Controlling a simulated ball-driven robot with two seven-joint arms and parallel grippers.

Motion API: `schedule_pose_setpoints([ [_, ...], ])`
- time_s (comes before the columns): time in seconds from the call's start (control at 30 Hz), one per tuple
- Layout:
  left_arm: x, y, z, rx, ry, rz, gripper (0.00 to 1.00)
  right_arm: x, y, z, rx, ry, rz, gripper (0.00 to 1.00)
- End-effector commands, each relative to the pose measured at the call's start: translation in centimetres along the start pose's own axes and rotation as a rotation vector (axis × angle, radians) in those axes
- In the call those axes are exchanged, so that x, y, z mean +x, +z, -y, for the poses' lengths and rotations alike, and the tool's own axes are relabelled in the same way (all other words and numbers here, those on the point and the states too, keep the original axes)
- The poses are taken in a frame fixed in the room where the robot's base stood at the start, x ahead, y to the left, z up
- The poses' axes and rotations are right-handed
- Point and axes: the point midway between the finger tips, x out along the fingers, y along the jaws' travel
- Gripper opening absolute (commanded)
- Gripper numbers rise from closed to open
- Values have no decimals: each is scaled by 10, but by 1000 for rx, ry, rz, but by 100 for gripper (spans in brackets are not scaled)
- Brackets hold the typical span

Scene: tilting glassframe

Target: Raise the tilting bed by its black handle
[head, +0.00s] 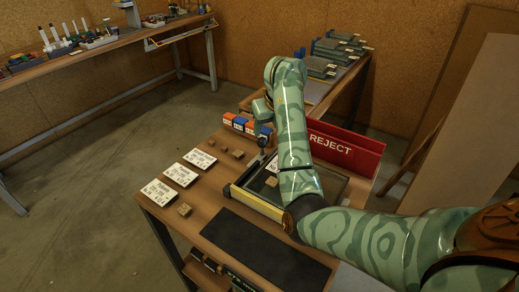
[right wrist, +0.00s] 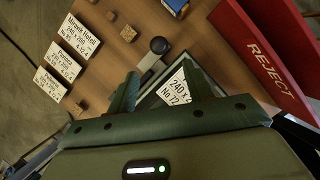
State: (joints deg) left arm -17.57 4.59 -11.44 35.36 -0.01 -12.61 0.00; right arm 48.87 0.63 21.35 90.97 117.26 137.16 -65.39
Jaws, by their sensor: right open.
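The tilting bed (head: 240,200) is a pale-edged frame with a dark top on the wooden table, and it looks flat. Its black handle (right wrist: 159,45) is a round knob on a short metal lever at the bed's far-left corner. My right gripper (right wrist: 160,76) is open in the right wrist view, with the handle just beyond its fingertips and nothing between them. In the head view my right arm crosses over the bed and hides part of it; the right gripper (head: 264,128) is small there, close to the handle. My left gripper is out of view.
A red REJECT bin (head: 345,150) stands behind the bed. White label cards (head: 158,192) and small wooden blocks (head: 184,209) lie at left. Blue and orange boxes (head: 238,123) sit at the back edge. A black mat (head: 262,247) lies in front.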

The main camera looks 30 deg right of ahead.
Motion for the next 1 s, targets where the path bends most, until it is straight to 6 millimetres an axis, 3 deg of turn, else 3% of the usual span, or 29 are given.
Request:
schedule_pose_setpoints([
  [0.03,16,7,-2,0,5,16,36,25,-4,-1,-1,0,-9,51],
  [0.1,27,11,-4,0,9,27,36,44,-5,-1,-2,0,-10,51],
  [0.4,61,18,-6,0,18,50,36,107,-3,0,-1,0,-7,51],
  [0.6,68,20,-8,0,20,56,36,122,-1,0,-1,0,-3,51],
  [0.9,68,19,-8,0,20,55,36,121,0,0,0,0,-1,51],
  [1.0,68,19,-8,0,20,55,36,122,0,0,-1,0,-1,26],
])
